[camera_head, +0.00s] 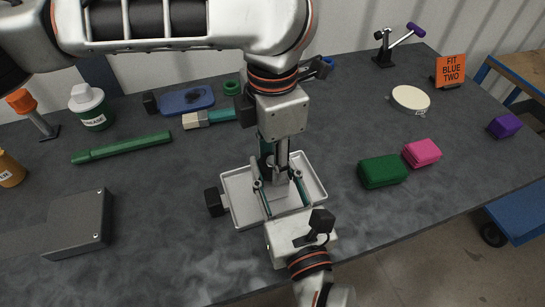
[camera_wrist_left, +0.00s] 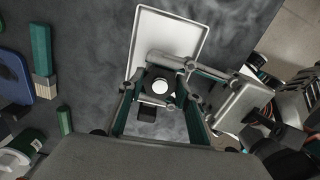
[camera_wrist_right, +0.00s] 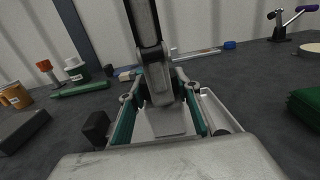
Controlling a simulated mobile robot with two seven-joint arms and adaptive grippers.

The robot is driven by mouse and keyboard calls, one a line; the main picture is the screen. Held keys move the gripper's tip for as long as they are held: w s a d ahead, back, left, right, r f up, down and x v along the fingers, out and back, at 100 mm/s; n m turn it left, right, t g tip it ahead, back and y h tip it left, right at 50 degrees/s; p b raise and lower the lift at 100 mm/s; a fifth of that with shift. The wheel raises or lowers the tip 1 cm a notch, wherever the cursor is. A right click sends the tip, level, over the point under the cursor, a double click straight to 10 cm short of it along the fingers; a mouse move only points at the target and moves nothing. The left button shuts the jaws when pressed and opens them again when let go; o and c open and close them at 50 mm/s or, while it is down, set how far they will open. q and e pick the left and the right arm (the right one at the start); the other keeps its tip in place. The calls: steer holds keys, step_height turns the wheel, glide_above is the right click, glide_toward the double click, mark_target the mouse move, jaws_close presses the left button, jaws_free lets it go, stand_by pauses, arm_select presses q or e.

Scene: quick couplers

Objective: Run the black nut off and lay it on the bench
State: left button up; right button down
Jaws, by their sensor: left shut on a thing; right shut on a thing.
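My left gripper (camera_head: 275,165) reaches down from above over a white tray (camera_head: 237,212) on the bench. In the left wrist view, a dark piece with a round white top (camera_wrist_left: 160,87) stands between its fingers. This may be the black nut on its fitting; I cannot tell for certain. My right gripper (camera_wrist_right: 163,105) comes in low from the front edge, its teal-padded fingers on either side of the same spot above the tray. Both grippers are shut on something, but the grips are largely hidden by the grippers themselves. The fitting is hidden in the head view.
A black block (camera_head: 213,202) sits at the tray's left edge. A grey fixture (camera_head: 85,225) lies left, a green tube (camera_head: 122,148) behind it. Green (camera_head: 382,171) and pink (camera_head: 421,152) blocks lie right. The bench front right is clear. A sign (camera_head: 451,70) reads "FIT BLUE TWO".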

arm_select(q)
steer(key=shift+w+n, duration=0.1)
steer(key=shift+n, duration=1)
steer(key=shift+c, duration=0.2)
steer(key=o, duration=1.2)
steer(key=shift+o, duration=0.2)
steer(key=shift+r, duration=2.25)
steer(key=shift+c, duration=0.4)
steer(key=shift+r+m, duration=1.6)
steer(key=shift+r, duration=0.05)
steer(key=shift+f, duration=3.9)
